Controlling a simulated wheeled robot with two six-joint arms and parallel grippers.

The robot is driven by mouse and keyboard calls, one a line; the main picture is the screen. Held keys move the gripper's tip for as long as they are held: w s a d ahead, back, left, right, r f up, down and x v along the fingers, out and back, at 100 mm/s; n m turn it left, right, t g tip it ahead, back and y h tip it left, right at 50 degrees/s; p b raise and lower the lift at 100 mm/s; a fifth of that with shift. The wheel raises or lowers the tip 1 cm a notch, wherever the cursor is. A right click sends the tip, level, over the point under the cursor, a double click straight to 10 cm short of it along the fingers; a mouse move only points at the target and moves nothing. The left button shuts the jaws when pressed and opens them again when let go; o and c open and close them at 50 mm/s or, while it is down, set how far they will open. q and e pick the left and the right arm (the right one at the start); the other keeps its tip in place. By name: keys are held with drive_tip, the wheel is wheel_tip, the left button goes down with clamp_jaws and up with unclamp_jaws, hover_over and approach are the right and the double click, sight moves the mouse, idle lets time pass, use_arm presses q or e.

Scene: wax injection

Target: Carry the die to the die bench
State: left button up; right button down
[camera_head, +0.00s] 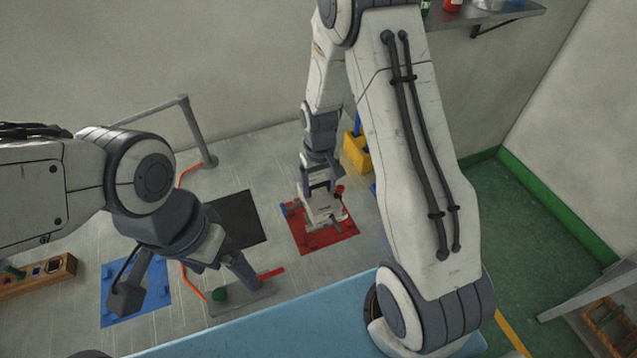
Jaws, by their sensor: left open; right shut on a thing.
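The die (324,207) is a pale grey block over the red mat (333,239) on the grey work surface. Whether it touches the mat cannot be told. My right gripper (319,190) comes down from above and is shut on the die. My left gripper (246,277) is open and low over a flat grey plate (238,303) with a green knob and a red handle; its fingertips are partly hidden. I cannot tell which surface is the die bench.
A black mat (236,218) and a blue mat (148,302) lie to the left. A wooden block with holes (38,277) is at the far left. A yellow bin (357,152) stands behind the die. A grey rail (187,113) rises at the back. Green floor (533,235) is open at right.

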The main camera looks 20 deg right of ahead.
sight(319, 195)
drive_tip(key=shift+w+f+b, duration=0.1)
drive_tip(key=shift+f+b, duration=0.85)
drive_tip(key=shift+f, duration=0.55)
drive_tip(key=shift+f+b, duration=0.7)
drive_tip(key=shift+f, duration=0.45)
idle(1.0)
unclamp_jaws()
drive_tip(key=shift+f, duration=0.1)
wheel_tip(319, 195, up, 11)
drive_tip(key=shift+f+b, duration=0.15)
drive_tip(key=shift+b, duration=0.85)
wheel_tip(319, 195, down, 11)
drive_tip(key=shift+r+p, duration=0.2)
drive_tip(key=shift+p, duration=0.85)
drive_tip(key=shift+r, duration=0.4)
